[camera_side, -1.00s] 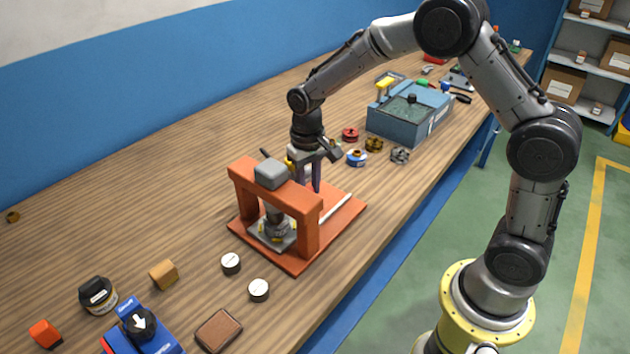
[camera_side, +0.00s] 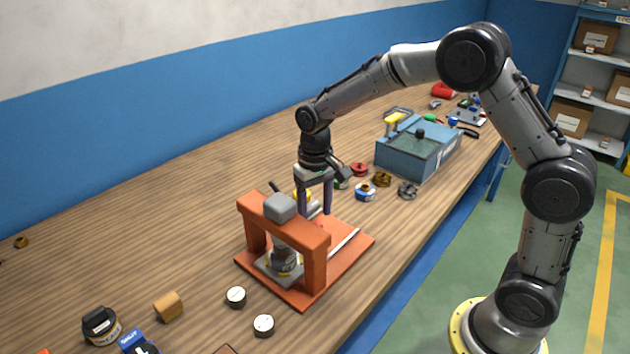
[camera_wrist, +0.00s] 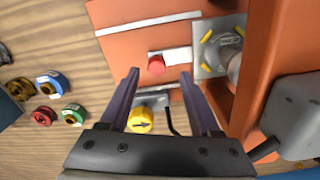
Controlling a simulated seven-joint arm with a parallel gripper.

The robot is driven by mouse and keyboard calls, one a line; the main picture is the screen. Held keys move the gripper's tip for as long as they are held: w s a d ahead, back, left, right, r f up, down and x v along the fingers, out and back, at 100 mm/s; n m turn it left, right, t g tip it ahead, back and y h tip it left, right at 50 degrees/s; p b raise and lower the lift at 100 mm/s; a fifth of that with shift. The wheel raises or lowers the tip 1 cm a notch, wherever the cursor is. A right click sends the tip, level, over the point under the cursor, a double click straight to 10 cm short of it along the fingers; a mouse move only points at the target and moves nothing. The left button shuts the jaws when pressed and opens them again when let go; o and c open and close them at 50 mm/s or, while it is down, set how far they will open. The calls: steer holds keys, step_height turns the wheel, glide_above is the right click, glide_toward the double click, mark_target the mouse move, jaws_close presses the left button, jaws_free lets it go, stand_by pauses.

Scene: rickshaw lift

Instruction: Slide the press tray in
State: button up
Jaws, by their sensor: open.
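The orange press (camera_side: 312,240) stands on an orange base plate, with a grey block on its crossbeam. The grey press tray (camera_side: 267,268), with yellow marks, lies under the arch and carries a round grey part. The tray (camera_wrist: 203,68) also shows in the wrist view, partly hidden by the part. A light bar runs left from it to a red knob (camera_wrist: 157,64). My gripper (camera_side: 314,212) is open, pointing down behind the crossbeam. In the wrist view my gripper (camera_wrist: 160,74) has its fingertips on either side of the line to the red knob, apparently empty; contact cannot be told.
A yellow arrow knob (camera_wrist: 140,120) sits on a grey mount beside the base. Several coloured spools (camera_side: 382,180) and a blue box (camera_side: 405,155) lie behind the press. Two white-topped discs (camera_side: 264,325) lie in front.

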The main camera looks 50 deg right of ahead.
step_height(320, 180, up, 10)
steer(key=shift+r, duration=0.15)
stand_by(0.3)
steer(key=s+r+t, duration=0.4)
steer(key=s+r, duration=0.7)
steer(key=s, duration=0.3)
steer(key=s+f+n+t, duration=0.1)
steer(key=s+f+n, duration=0.2)
steer(key=s+f, duration=0.4)
steer(key=s, duration=0.4)
steer(key=shift+s+d+f+t, duration=0.2)
steer(key=shift+s+d+t, duration=0.1)
steer(key=shift+s+d, duration=0.1)
